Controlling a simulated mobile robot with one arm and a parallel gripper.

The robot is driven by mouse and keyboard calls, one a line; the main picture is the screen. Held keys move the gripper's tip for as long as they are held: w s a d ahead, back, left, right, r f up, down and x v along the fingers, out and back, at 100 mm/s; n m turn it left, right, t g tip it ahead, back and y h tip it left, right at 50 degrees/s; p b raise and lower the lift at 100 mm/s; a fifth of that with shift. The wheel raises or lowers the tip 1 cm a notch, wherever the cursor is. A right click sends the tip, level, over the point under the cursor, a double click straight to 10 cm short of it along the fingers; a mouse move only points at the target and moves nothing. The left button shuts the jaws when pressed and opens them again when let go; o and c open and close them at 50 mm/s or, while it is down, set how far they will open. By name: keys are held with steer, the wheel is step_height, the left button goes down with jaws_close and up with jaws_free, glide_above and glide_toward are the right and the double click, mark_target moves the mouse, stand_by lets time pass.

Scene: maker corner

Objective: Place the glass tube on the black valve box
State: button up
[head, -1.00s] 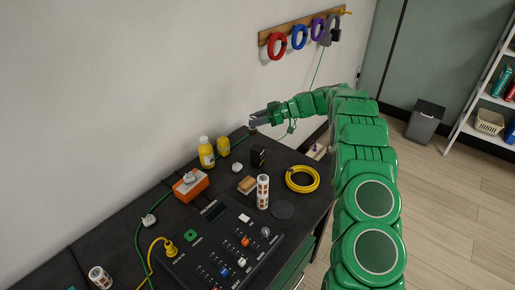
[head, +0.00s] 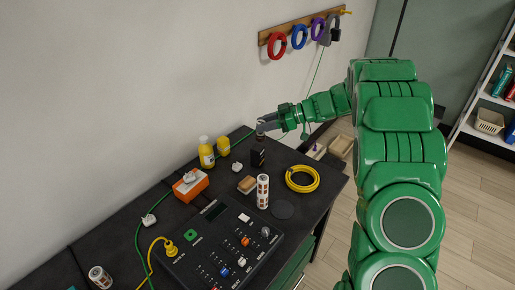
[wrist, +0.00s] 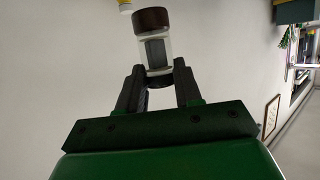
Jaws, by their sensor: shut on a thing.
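My gripper (head: 266,125) is shut on the glass tube. In the wrist view the fingers (wrist: 158,85) close on the tube's near part. The glass tube (wrist: 163,47) is clear, with a dark brown cap at its far end. In the head view the tube is small and partly hidden by my gripper, with its dark end pointing down. The black valve box (head: 258,158) stands on the dark bench directly below the tube. I cannot tell whether tube and box touch.
Yellow bottles (head: 207,153) stand left of the box. A yellow cable coil (head: 302,179), a white-and-red can (head: 263,191) and a wood-topped block (head: 247,185) lie nearer. A control panel (head: 222,245) fills the bench front. Coloured rings hang on a wall rack (head: 300,36).

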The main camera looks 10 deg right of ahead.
steer(key=shift+s, duration=1.75)
glide_above(261, 147)
steer(key=shift+s+a+f, duration=0.1)
steer(key=shift+f, duration=6.05)
steer(key=shift+f, duration=0.2)
steer(key=o, duration=1.1)
steer(key=shift+c, duration=0.2)
steer(key=shift+r, duration=0.15)
